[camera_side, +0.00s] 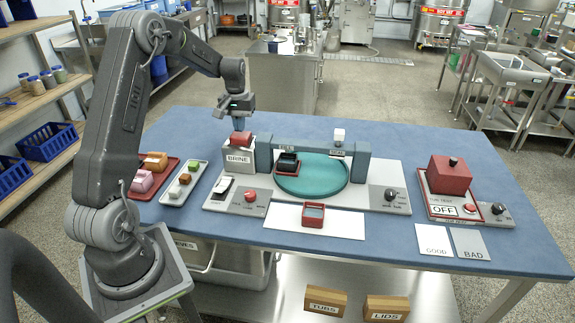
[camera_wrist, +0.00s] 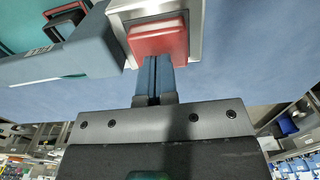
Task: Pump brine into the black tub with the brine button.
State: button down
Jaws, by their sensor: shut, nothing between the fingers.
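The brine button is a red block (camera_side: 241,138) on top of a pale box labelled BRINE (camera_side: 238,157); it also shows in the wrist view (camera_wrist: 158,37). My gripper (camera_side: 238,127) points down just above the button, its blue fingers shut together and empty. In the wrist view the fingertips (camera_wrist: 151,60) overlap the button's near edge; I cannot tell whether they touch it. The black tub (camera_side: 287,160) sits in a red-edged holder at the left of the teal turntable (camera_side: 316,180), under the blue-grey bridge; it is partly visible in the wrist view (camera_wrist: 65,27).
The blue-grey bridge (camera_side: 318,152) stands right beside the brine box. A red box (camera_side: 449,174) marked OFF stands at right. Trays of colored blocks (camera_side: 183,181) lie at left. The table's front has free room.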

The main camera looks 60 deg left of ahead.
jog(key=shift+r, duration=2.1)
jog(key=shift+f, duration=1.6)
